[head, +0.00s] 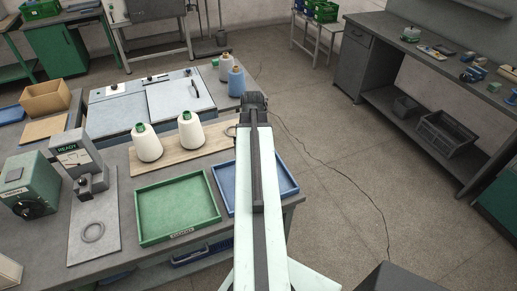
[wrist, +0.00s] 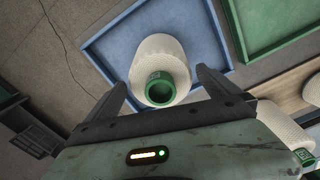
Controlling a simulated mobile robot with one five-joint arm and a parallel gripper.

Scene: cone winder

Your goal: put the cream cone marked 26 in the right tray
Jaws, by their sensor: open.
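A cream cone (wrist: 160,60) with a green top stands in the blue tray (wrist: 108,42) in the wrist view; its number is too small to read. The same blue tray, at the right in the head view (head: 284,176), is partly covered by my arm, which hides the cone there. My gripper (wrist: 161,79) is open above the tray, with one finger on each side of the cone and gaps visible. Two other cream cones, a left one (head: 148,147) and a right one (head: 190,132), stand on the wooden board (head: 165,163).
An empty green tray (head: 178,207) sits left of the blue tray. A blue cone (head: 236,82) and another cone stand at the back of the bench. Open floor lies to the right.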

